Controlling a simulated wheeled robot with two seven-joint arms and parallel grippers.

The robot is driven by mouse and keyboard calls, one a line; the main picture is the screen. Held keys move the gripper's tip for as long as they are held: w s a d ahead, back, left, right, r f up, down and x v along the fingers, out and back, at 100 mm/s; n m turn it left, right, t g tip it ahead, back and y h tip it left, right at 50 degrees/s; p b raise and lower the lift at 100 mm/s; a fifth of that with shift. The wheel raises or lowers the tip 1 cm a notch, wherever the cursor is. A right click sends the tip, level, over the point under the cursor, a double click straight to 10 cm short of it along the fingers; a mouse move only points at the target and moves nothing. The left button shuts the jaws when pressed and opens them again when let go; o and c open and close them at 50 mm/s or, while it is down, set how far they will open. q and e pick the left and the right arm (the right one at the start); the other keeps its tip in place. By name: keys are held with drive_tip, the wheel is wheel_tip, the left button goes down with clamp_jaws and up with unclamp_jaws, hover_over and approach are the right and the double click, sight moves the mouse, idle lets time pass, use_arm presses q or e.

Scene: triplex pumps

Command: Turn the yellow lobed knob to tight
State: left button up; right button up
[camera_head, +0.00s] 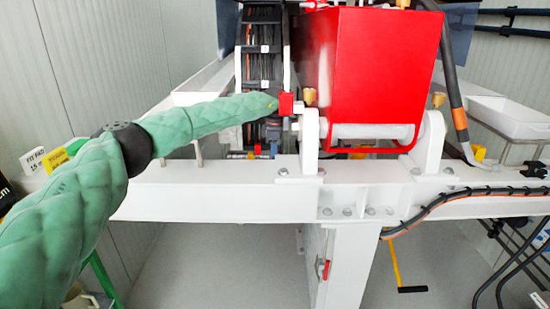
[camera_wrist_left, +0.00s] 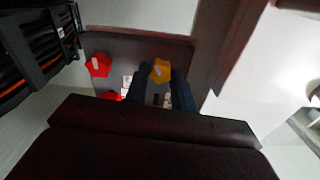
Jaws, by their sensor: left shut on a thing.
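The yellow lobed knob (camera_wrist_left: 161,68) shows in the left wrist view on a dark reddish panel (camera_wrist_left: 115,45). My left gripper (camera_wrist_left: 161,82) has its two dark fingers on either side of this knob and is shut on it. A pale mark shows on the knob's face; I cannot tell whether it stands at tight. In the head view my green-sleeved left arm reaches to a small red block (camera_head: 286,104) beside the cable chain, and the fingers and the held knob are hidden there. My right gripper is not in view.
A red lobed knob (camera_wrist_left: 98,65) and another red knob (camera_wrist_left: 112,96) sit left of the yellow one. A black cable chain (camera_head: 264,45) rises beside the big red housing (camera_head: 370,65). A white beam (camera_head: 240,200) runs across below. Tan knobs (camera_head: 310,96) flank the housing.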

use_arm(q)
drive_tip(key=m+b, duration=0.1)
drive_tip(key=m, duration=0.1)
drive_tip(key=shift+w+m, duration=0.1)
drive_tip(key=shift+m, duration=0.3)
drive_tip(key=shift+r+m+b, duration=0.15)
drive_tip(key=shift+m+b, duration=0.2)
drive_tip(key=shift+m, duration=1.15)
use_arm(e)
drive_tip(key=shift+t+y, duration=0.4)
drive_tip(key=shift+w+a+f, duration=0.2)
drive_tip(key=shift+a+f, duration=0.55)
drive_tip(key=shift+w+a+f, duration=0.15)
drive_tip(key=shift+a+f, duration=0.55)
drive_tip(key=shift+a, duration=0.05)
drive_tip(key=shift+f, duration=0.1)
use_arm(q)
drive_tip(key=o, duration=1)
